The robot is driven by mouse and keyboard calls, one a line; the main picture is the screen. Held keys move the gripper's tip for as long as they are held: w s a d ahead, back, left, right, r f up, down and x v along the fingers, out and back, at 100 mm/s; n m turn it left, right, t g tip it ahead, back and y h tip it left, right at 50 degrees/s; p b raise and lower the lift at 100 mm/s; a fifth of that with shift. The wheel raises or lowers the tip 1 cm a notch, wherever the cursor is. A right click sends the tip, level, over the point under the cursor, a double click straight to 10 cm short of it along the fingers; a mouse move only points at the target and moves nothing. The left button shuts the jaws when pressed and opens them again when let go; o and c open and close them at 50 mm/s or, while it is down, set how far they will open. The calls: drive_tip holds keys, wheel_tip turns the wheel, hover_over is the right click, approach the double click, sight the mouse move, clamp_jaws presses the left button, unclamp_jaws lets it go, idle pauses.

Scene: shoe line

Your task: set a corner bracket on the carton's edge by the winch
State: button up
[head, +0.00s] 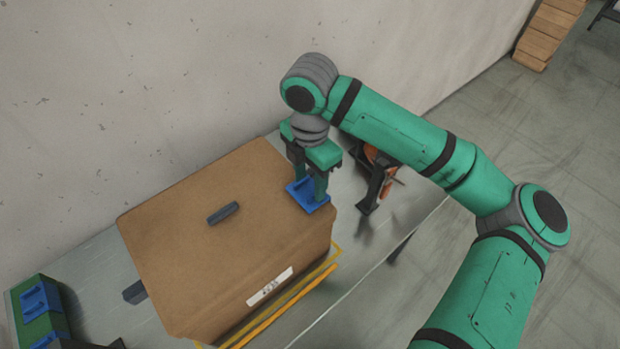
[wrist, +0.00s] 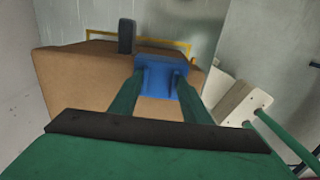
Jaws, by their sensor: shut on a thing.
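The brown carton (head: 215,245) stands on the grey table, its top closed. A blue corner bracket (head: 312,204) is at the carton's top edge on the right, the side by the winch. My gripper (head: 308,189) points down from above and is shut on the bracket's upright rib. In the wrist view the bracket (wrist: 158,76) shows between the fingertips of my gripper (wrist: 165,84), against the carton (wrist: 75,80). I cannot tell whether the bracket fully touches the edge. The winch (head: 374,178), dark with an orange drum, stands just right of the carton, partly behind my gripper.
A dark handle-like piece (head: 223,213) lies on the carton's top. A green tray (head: 47,328) with blue brackets is at the lower left. Yellow rails (head: 290,305) run along the carton's front base. A wall rises behind the table. Wooden boxes (head: 548,35) stand far off.

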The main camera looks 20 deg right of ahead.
drive_tip(key=shift+f, duration=0.15)
idle(0.6)
drive_tip(key=o, duration=1.6)
drive_tip(key=shift+c, duration=0.2)
wheel_tip(320, 180, up, 7)
idle(0.6)
